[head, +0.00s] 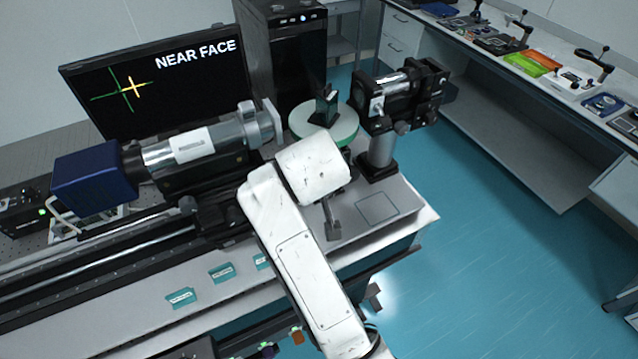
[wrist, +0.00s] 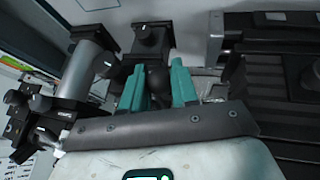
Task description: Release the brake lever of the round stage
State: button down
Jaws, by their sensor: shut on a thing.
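The round stage (head: 345,133), a pale disc with a green rim, stands beyond my arm in the head view. A small black mount (head: 327,105) sits on it. My white wrist hides the stage's near side and my fingers in that view. In the wrist view my gripper (wrist: 158,75) has two teal fingers on either side of a dark rounded knob (wrist: 157,82). It is shut on this knob, which looks like the end of the brake lever. The lever's shaft and its angle are hard to make out.
A silver tube with a blue camera (head: 85,178) lies left of my arm. A black optic on a post (head: 380,150) stands close on the right. The monitor (head: 150,85) reads NEAR FACE with a green and yellow cross. Floor (head: 480,240) is clear at right.

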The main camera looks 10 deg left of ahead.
jog(key=c, duration=0.9)
grip_release()
jog(key=b+v, duration=0.1)
jog(key=v, duration=0.9)
jog(key=shift+s+r+b, duration=0.25)
jog(key=shift+r+b, duration=0.05)
jog(key=shift+f, duration=0.1)
jog(key=s+d+f+m+g+b, duration=0.15)
jog(key=s+d+f, duration=0.25)
jog(key=d+f, duration=0.5)
jog(key=s+d+f+m+g, duration=0.1)
jog(key=s+d+f+m, duration=0.15)
jog(key=d+f, duration=0.6)
jog(key=s+d+f+m+g, duration=0.1)
jog(key=s+d+f, duration=0.3)
jog(key=s, duration=0.3)
jog(key=s+d+f+m+g+b, duration=0.1)
jog(key=s+d+f, duration=0.3)
jog(key=s+d, duration=0.2)
jog(key=s+d+f+m+g+b, duration=0.1)
jog(key=s+d+f, duration=0.4)
jog(key=s, duration=0.4)
jog(key=shift+m+h, duration=0.3)
jog(key=shift+h, duration=0.1)
